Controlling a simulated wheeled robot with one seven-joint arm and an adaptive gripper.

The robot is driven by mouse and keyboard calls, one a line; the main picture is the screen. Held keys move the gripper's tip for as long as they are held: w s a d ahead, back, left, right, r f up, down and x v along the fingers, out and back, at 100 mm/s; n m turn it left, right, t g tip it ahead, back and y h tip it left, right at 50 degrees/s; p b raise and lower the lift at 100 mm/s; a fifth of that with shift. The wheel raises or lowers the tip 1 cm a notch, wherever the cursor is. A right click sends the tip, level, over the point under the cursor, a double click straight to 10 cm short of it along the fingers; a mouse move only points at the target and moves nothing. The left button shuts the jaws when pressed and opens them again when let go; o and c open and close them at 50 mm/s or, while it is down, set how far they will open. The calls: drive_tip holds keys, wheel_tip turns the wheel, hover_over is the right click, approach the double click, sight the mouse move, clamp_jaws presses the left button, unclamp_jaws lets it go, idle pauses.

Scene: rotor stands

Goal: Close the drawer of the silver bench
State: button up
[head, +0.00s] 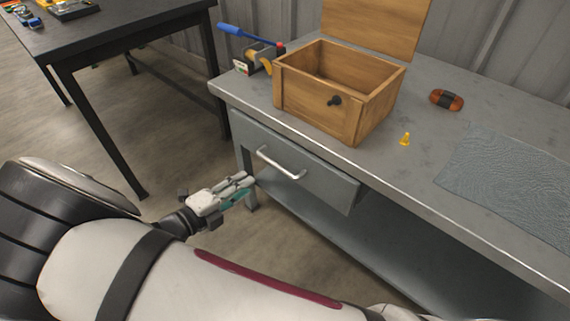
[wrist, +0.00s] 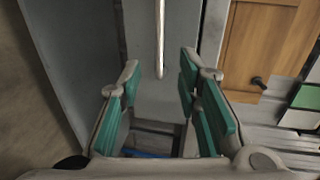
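The silver bench (head: 400,180) has a grey drawer (head: 325,182) under its top, with a bar handle (head: 280,163) on the front. My gripper (head: 249,183) is in front of the drawer's left end, below and left of the handle in the head view. In the wrist view my gripper (wrist: 159,66) is open, its teal-padded fingers apart with nothing between them. The handle (wrist: 160,38) runs down the picture and ends near the gap between the fingertips.
A wooden box (head: 350,115) with its lid raised stands on the bench. A tape dispenser (head: 258,58), a blue-handled tool (head: 240,33), a yellow piece (head: 405,139), a brown-black item (head: 446,100) and a grey mat (head: 510,185) lie there too. A dark table (head: 120,35) stands at left.

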sight(277, 164)
drive_tip(key=b+x, duration=0.3)
drive_tip(key=x, duration=1)
drive_tip(key=shift+w+d, duration=0.2)
drive_tip(key=shift+w, duration=0.05)
drive_tip(key=shift+c, duration=0.2)
clamp_jaws()
